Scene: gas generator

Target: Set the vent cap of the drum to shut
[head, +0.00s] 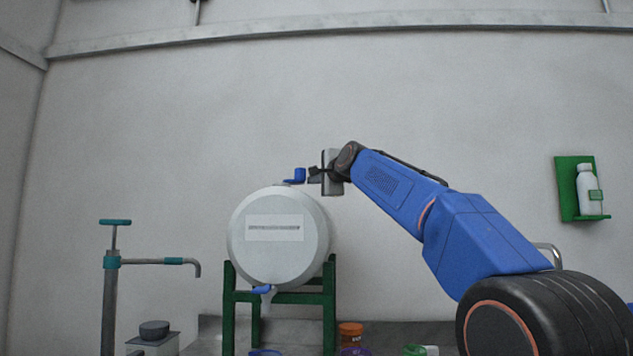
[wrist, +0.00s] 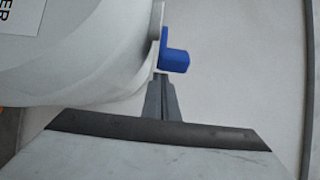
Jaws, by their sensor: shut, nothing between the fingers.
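The white drum (head: 255,255) lies on its side on a green stand, and its pale wall fills the upper left of the wrist view (wrist: 85,55). The small blue vent cap (head: 299,175) is on top of the drum. In the wrist view, the cap (wrist: 176,54) shows a raised blue tab beside the drum's wall. I cannot tell whether the cap is open or shut. My gripper (head: 311,175) is just right of the cap in the head view. In the wrist view, its fingers (wrist: 161,77) are together and empty, close to the tab; contact is unclear.
A blue tap (head: 262,289) is low on the drum's front. The green stand (head: 331,305) is on a counter with several coloured lids in front. A pump with teal parts (head: 112,262) stands at left. A bottle (head: 586,190) sits on a green wall holder at right.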

